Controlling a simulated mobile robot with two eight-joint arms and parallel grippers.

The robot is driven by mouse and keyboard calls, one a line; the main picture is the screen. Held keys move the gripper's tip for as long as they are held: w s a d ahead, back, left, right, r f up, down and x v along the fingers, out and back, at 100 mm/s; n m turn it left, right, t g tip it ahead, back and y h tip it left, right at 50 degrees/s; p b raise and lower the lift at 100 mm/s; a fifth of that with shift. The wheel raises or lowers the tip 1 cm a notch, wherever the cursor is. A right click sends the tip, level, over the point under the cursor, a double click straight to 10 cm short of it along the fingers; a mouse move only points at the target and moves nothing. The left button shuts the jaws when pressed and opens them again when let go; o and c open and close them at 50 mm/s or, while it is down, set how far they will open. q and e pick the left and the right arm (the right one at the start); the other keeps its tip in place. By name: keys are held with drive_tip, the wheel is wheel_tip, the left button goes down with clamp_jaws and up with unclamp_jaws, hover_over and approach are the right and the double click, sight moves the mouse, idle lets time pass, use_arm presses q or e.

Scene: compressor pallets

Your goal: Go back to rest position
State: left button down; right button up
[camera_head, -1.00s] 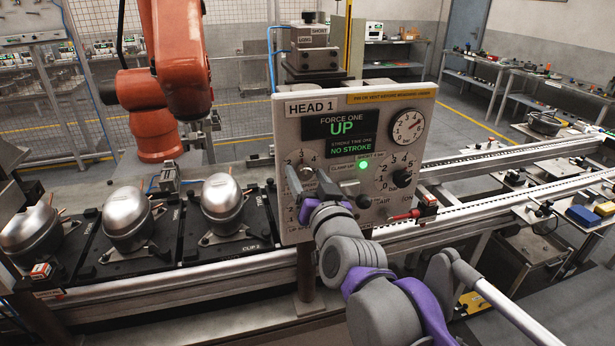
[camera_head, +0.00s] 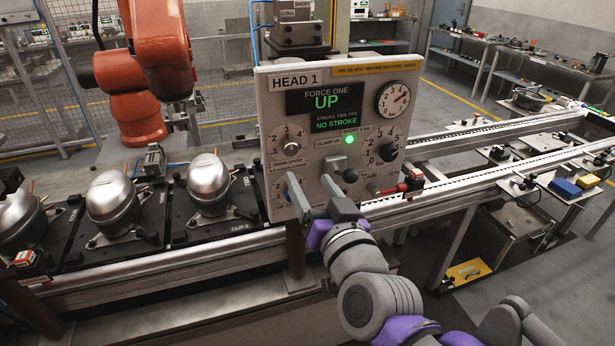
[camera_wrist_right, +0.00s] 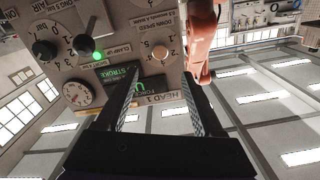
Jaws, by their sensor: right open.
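My right gripper (camera_head: 313,192) is open in front of the lower part of the HEAD 1 control panel (camera_head: 337,140). Its two fingers stand apart with nothing between them. In the right wrist view the open fingers (camera_wrist_right: 160,105) point at the panel (camera_wrist_right: 125,55), which appears upside down. I cannot tell whether a fingertip touches the panel. The panel display reads FORCE ONE UP and NO STROKE, and a green lamp (camera_head: 350,140) is lit. My left gripper is not in view.
Silver compressors (camera_head: 209,186) sit on black pallets (camera_head: 180,225) along the conveyor at left. An orange robot arm (camera_head: 145,60) stands behind them. A conveyor rail (camera_head: 480,150) runs off to the right.

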drive_tip(key=s+d+f+g+h, duration=0.2)
drive_tip(key=s+d+f+g, duration=0.2)
drive_tip(key=f, duration=0.6)
drive_tip(key=s+d+f+g+h+p, duration=0.1)
drive_tip(key=s+d+f+g+h, duration=0.1)
drive_tip(key=s+d+f, duration=0.5)
drive_tip(key=s+d+f+g+h, duration=0.2)
drive_tip(key=s+d+f+g, duration=0.3)
drive_tip(key=f, duration=1)
drive_tip(key=shift+s+d+f+m+g, duration=0.3)
drive_tip(key=shift+s+d, duration=0.5)
drive_tip(key=shift+d, duration=0.25)
drive_tip(key=shift+r, duration=0.1)
